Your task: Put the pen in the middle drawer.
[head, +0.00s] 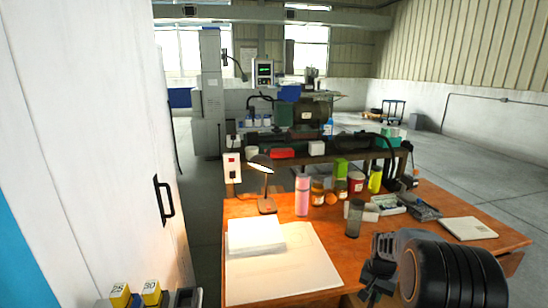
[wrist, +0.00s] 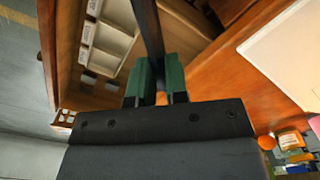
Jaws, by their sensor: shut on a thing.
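My gripper (wrist: 158,82) has dark green finger pads, shut on a long dark bar (wrist: 149,30) that runs up out of the wrist view. I cannot tell whether the bar is the pen or a drawer handle. Beside it is an open wooden drawer-like space (wrist: 72,50) with a pale compartmented insert (wrist: 110,42). I cannot tell which drawer this is. In the head view my gripper (head: 374,282) is low at the front edge of the wooden desk (head: 440,203). What it holds is not clear there. I cannot make out a separate pen in either view.
On the desk stand a lamp (head: 262,172), a white paper stack (head: 255,235), a pink bottle (head: 302,195), several jars, a grey cup (head: 355,217) and a pale pad (head: 467,228). A white cabinet (head: 95,140) stands at left. Open floor lies beyond the desk at right.

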